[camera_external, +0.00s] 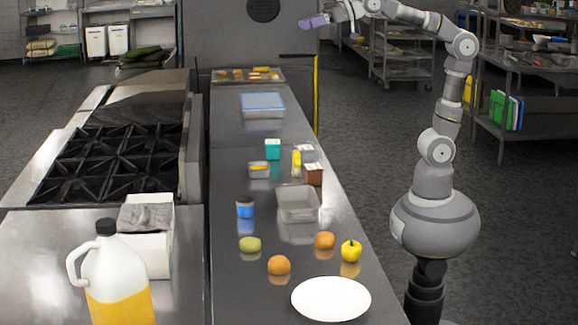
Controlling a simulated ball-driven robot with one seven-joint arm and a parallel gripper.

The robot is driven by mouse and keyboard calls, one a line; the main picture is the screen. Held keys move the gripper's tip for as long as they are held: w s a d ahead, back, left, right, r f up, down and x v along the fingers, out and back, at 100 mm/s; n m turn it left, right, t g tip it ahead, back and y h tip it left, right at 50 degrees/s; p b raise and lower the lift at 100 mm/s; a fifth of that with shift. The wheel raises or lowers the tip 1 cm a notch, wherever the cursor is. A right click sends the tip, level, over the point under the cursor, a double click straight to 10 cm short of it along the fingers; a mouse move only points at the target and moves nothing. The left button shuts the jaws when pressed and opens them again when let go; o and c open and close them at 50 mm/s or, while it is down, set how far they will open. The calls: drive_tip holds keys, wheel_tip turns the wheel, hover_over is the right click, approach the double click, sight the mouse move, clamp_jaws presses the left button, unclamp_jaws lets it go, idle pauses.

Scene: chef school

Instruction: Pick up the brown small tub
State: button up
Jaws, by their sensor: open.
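The brown small tub (313,176) stands on the long steel counter (235,290), near its right edge. It is just behind and right of a clear empty container (298,206).
A white-topped tub (305,150), a yellow item (296,163) and a teal box (272,149) stand close behind the brown tub. Fruit and a white plate (331,298) lie in front. A stove (120,160) is left.

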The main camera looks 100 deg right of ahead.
drive_tip(key=shift+n+t, duration=0.6)
drive_tip(key=shift+n, duration=0.1)
drive_tip(key=s+r, duration=0.1)
drive_tip(key=s+a+r, duration=0.1)
drive_tip(key=s+r, duration=0.1)
drive_tip(key=shift+s+a+r+b, duration=0.1)
drive_tip(key=shift+a+r+b, duration=0.1)
drive_tip(key=shift+a+b, duration=0.15)
drive_tip(key=shift+c, duration=0.4)
drive_tip(key=w+d+f+g+h+p, duration=0.1)
drive_tip(key=w+d+f+g, duration=0.1)
drive_tip(key=w+d+f, duration=0.3)
drive_tip(key=w+d+f+g+p, duration=0.1)
drive_tip(key=w+f+g, duration=0.1)
drive_tip(key=f, duration=0.6)
drive_tip(key=n+g+y+p, duration=0.1)
drive_tip(key=g+p, duration=0.4)
drive_tip(key=g, duration=0.6)
hover_over(314, 166)
drive_tip(key=f, duration=3.8)
drive_tip(key=shift+w+a, duration=0.1)
drive_tip(key=shift+w, duration=0.2)
wheel_tip(314, 166, down, 8)
drive_tip(key=b, duration=0.3)
drive_tip(key=shift+s+a+f, duration=0.1)
drive_tip(key=shift+s+f, duration=0.05)
drive_tip(key=shift+f, duration=0.05)
drive_tip(key=shift+r, duration=0.1)
